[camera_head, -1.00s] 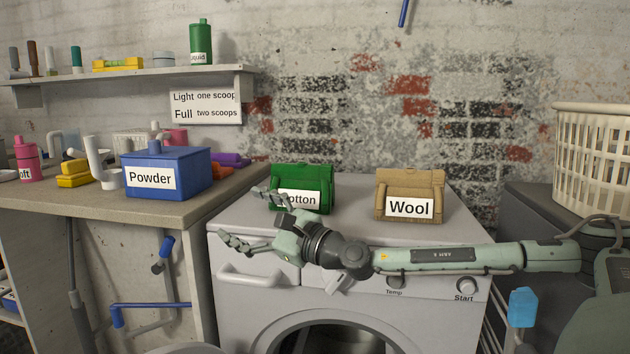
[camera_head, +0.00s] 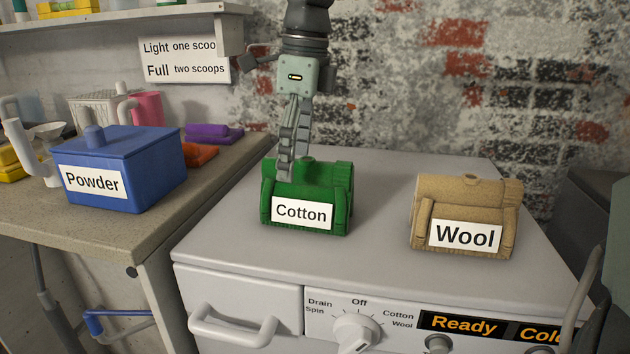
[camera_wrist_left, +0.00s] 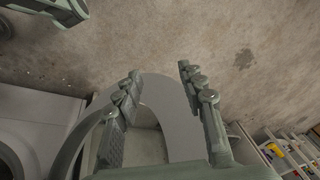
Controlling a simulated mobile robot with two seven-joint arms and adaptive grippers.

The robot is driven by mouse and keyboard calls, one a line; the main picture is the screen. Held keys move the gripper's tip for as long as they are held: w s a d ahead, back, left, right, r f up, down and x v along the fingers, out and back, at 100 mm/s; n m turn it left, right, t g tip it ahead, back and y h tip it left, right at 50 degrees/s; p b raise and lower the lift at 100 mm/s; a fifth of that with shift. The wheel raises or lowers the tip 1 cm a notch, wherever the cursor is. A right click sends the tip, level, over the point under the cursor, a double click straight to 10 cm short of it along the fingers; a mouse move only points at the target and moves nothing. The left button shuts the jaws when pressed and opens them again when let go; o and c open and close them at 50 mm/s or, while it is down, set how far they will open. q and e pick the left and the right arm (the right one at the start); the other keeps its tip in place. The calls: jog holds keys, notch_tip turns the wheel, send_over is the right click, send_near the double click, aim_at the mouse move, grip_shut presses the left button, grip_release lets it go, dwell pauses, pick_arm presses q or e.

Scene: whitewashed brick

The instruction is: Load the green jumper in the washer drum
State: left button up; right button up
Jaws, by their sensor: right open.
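The green jumper (camera_head: 306,190), folded in a bundle with a "Cotton" label, sits on top of the washer (camera_head: 385,185). My right gripper (camera_head: 288,165) comes down from above in the head view. It is open, seen nearly edge-on, with its fingertips at the jumper's top left; I cannot tell whether they touch. The washer drum is outside the head view. My left gripper (camera_wrist_left: 158,78) is open and empty in the left wrist view. A grey ring-shaped part (camera_wrist_left: 182,130) lies beyond its fingers; I cannot tell whether it is the washer door.
A tan folded bundle labelled "Wool" (camera_head: 468,200) sits right of the jumper. A blue "Powder" box (camera_head: 140,165) stands on the left counter (camera_head: 160,225). The washer panel has a drawer handle (camera_head: 233,328), a dial (camera_head: 355,332) and a display reading "Ready". The washer top's front is clear.

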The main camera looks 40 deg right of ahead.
aim_at(307, 195)
jog(key=shift+s+d+m+g+h, duration=0.3)
jog(key=shift+s+d, duration=0.15)
jog(key=shift+d, duration=0.05)
jog(key=shift+s+d+f, duration=0.1)
jog(key=shift+d+f, duration=0.1)
jog(key=shift+f, duration=0.05)
jog(key=f, duration=0.7)
jog(key=shift+w+d+f+p, duration=0.15)
jog(key=shift+w+d+p, duration=0.1)
jog(key=shift+d+p, duration=0.05)
jog(key=c, duration=1.8)
